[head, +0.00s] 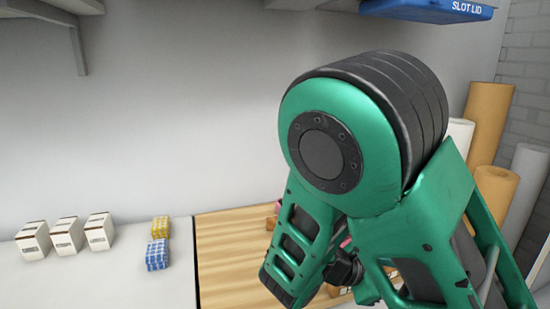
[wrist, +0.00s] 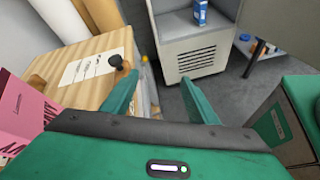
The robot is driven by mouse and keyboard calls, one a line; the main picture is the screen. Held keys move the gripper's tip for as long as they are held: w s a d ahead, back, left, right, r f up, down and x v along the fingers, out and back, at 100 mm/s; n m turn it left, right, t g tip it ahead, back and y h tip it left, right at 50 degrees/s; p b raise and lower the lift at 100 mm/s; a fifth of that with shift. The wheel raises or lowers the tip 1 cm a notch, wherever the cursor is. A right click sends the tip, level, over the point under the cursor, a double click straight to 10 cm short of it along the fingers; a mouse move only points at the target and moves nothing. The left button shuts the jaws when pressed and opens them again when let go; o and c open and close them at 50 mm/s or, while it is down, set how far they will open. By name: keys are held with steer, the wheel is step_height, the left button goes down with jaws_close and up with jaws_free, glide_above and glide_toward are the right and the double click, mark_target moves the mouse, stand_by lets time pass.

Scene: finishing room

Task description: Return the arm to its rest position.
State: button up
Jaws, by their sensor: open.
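My arm (head: 335,150) fills the middle and right of the head view, its large round joint raised and its green links folded downward. My gripper (wrist: 161,78) shows in the wrist view with its two green fingers apart and nothing between them. It points down past the edge of a wooden worktop (wrist: 98,92) toward the grey floor. In the head view I cannot make out the fingers; the arm hides much of the worktop (head: 225,270).
Three white boxes (head: 67,235) and yellow and blue packs (head: 158,255) stand on the pale counter at left. Rolls (head: 487,115) lean at right. A blue slot lid (head: 430,10) sits overhead.

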steer(key=s+d+r+m+g+y, duration=0.2)
steer(key=s+d+m+g+y, duration=0.3)
steer(key=s+d+m+y, duration=0.8)
steer(key=s+a+r+m+t, duration=0.1)
steer(key=s+r+m, duration=0.3)
steer(key=s+m, duration=0.4)
steer(key=shift+s+a+r+m+t, duration=0.35)
steer(key=shift+m+t, duration=0.25)
steer(key=shift+m, duration=0.4)
